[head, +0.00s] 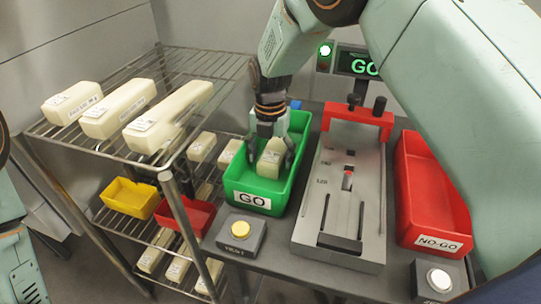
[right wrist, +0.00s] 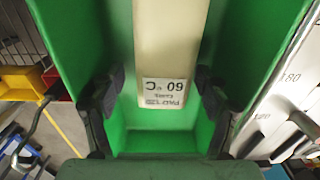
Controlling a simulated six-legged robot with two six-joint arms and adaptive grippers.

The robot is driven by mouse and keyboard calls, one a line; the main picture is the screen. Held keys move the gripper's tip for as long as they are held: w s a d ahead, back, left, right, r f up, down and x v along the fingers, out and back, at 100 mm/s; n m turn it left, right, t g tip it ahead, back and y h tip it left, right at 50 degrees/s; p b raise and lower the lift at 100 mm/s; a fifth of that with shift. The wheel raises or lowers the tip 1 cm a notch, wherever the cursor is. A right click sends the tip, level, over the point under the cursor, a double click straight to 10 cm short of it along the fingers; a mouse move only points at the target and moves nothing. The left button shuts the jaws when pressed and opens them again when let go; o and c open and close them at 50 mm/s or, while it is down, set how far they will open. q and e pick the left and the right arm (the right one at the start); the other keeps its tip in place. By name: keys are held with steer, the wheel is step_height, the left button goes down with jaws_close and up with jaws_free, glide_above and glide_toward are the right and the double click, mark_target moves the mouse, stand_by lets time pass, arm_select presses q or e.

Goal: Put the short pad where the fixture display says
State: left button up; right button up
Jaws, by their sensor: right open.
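A short cream pad (head: 271,153) is in the green GO tray (head: 250,198). In the right wrist view the pad (right wrist: 168,45) has a white label that seems to read PAD 120 and 60 °C, upside down. My right gripper (head: 270,158) reaches down into the tray. It is open, with one finger on each side of the pad and visible gaps in the wrist view (right wrist: 156,98). My left gripper is not visible.
The grey fixture (head: 312,215) with a red bridge (head: 358,117) stands right of the tray, then the red NO-GO tray (head: 430,205). A yellow button (head: 240,229) and a white button (head: 439,280) stand in front. A wire rack (head: 115,148) at left holds several pads.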

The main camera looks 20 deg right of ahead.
mark_target(273, 153)
steer(key=shift+s+a+r, duration=0.15)
steer(key=shift+r, duration=0.4)
steer(key=r, duration=0.2)
steer(key=d+r+p, duration=0.1)
steer(key=r, duration=0.1)
steer(key=shift+w, duration=0.3)
step_height(273, 153, up, 7)
steer(key=shift+s+a+p, duration=0.3)
steer(key=shift+p, duration=0.1)
